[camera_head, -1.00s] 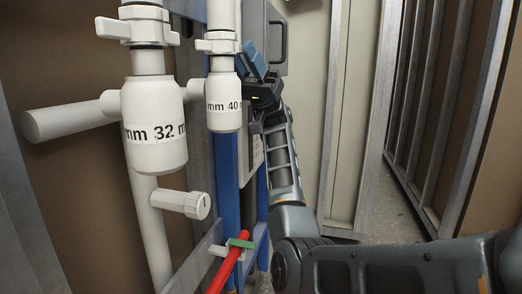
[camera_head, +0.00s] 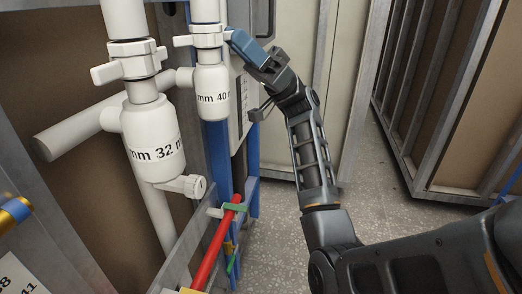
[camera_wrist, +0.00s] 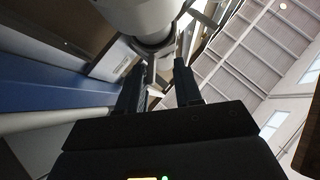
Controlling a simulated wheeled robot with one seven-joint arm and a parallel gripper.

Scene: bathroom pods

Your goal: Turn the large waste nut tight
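The 40 mm trap (camera_head: 212,95) is a white bottle-shaped fitting in the head view, with a white winged nut (camera_head: 205,37) around the pipe above it. One wing points left; the right wing is close to my fingertips. My gripper (camera_head: 234,42) reaches in from the right at the nut's height, its blue fingers beside that wing. In the wrist view my two dark fingers (camera_wrist: 160,85) stand apart with a gap between them. A white round fitting (camera_wrist: 145,15) is just beyond their tips. I cannot tell whether they touch the wing.
The 32 mm trap (camera_head: 152,145), with its own winged nut (camera_head: 135,62), stands nearer on the left. Below are a red pipe (camera_head: 215,245) and a metal frame rail. Speckled floor (camera_head: 275,240) is open to the right, before metal-framed panels.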

